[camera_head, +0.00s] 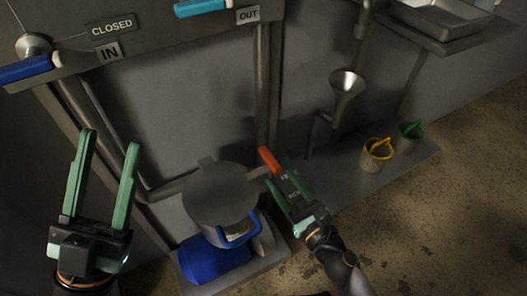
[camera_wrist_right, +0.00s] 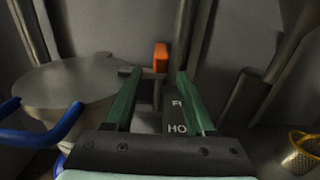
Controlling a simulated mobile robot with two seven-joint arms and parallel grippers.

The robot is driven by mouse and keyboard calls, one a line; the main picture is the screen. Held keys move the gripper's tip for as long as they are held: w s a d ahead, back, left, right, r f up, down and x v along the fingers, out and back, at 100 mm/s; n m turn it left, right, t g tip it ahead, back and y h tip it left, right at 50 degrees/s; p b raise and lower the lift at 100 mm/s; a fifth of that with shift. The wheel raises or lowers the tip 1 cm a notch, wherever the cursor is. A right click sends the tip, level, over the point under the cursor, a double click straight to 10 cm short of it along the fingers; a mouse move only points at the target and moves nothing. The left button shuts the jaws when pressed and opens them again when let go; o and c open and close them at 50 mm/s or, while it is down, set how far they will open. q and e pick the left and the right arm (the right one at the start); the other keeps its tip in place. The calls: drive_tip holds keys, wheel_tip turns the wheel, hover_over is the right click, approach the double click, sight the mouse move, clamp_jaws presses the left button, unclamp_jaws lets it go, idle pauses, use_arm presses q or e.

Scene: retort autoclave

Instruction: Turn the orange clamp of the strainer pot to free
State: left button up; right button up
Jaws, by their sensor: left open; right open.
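The strainer pot (camera_head: 217,193) is grey with a round lid and blue handles, and stands at the lower middle of the head view. It also shows at the left of the right wrist view (camera_wrist_right: 62,82). The orange clamp (camera_head: 269,160) is a short orange grip right of the pot. In the right wrist view the clamp (camera_wrist_right: 160,57) appears just beyond and between my fingertips. My right gripper (camera_head: 281,183) is open, close to the clamp; I cannot tell whether they touch. My left gripper (camera_head: 109,142) is open and empty, left of the pot.
A partly hidden label plate (camera_wrist_right: 179,128) lies beneath my right fingers. Vertical pipes (camera_head: 262,85) rise behind the clamp. A funnel (camera_head: 346,88), a yellow-handled basket (camera_head: 371,160) and a green-handled basket (camera_head: 405,144) are to the right. A blue valve handle (camera_head: 26,69) is upper left.

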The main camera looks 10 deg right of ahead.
sight(263, 154)
drive_tip(key=x, duration=1)
drive_tip(key=shift+w, duration=0.15)
clamp_jaws()
